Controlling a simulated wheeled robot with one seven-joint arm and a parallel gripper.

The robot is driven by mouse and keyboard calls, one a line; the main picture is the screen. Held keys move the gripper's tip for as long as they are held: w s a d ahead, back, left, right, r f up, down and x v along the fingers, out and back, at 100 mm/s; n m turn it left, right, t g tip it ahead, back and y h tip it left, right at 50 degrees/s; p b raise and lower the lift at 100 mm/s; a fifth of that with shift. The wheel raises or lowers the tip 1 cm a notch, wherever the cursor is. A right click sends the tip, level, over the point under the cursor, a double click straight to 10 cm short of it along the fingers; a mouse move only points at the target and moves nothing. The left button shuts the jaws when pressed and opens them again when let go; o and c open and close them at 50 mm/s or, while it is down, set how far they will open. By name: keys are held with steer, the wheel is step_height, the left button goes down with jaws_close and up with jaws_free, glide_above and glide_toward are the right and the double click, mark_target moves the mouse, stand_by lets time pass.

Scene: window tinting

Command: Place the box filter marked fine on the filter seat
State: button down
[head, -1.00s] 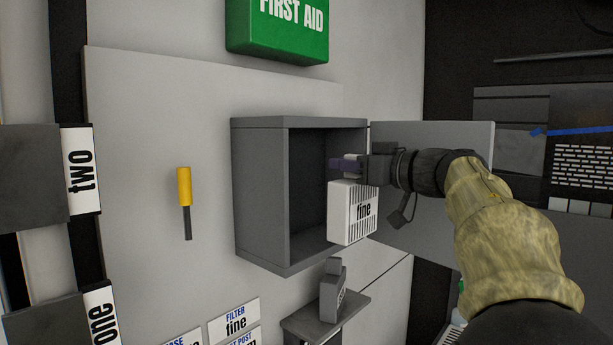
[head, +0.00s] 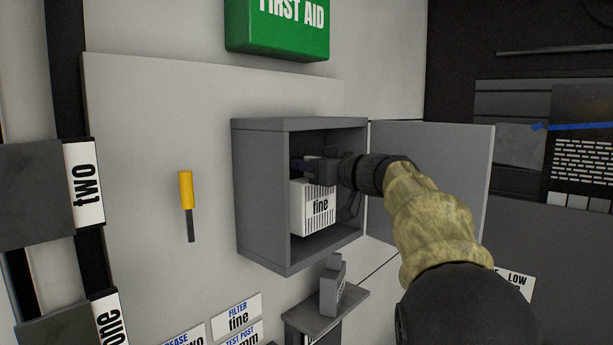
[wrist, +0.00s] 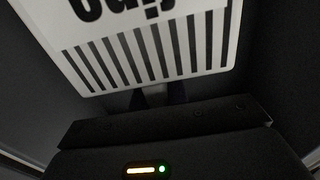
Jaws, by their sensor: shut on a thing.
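The white box filter marked fine (head: 313,212) is inside the open grey wall cabinet (head: 262,205), upright, with its label facing out. My gripper (head: 305,172) is shut on the filter at its top and reaches in through the cabinet's opening. In the wrist view the filter (wrist: 150,45) fills the upper part, with its slots and upside-down label close to the gripper. The filter seat cannot be made out; the cabinet's inside behind the filter is dark and partly hidden. I cannot tell whether the filter touches the cabinet's back or floor.
The cabinet door (head: 440,190) stands open on the right, behind my arm. A small shelf (head: 325,312) with a grey bottle-like item (head: 332,285) is below the cabinet. A yellow-handled tool (head: 186,190) hangs on the left wall. A green first aid box (head: 278,28) is above.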

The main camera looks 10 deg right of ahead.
steer(key=shift+s+f, duration=0.1)
steer(key=shift+f, duration=1.25)
steer(key=c, duration=1.4)
jaws_free()
steer(key=shift+o, duration=0.2)
steer(key=b+v, duration=0.3)
steer(key=v, duration=0.9)
steer(key=shift+b, duration=0.4)
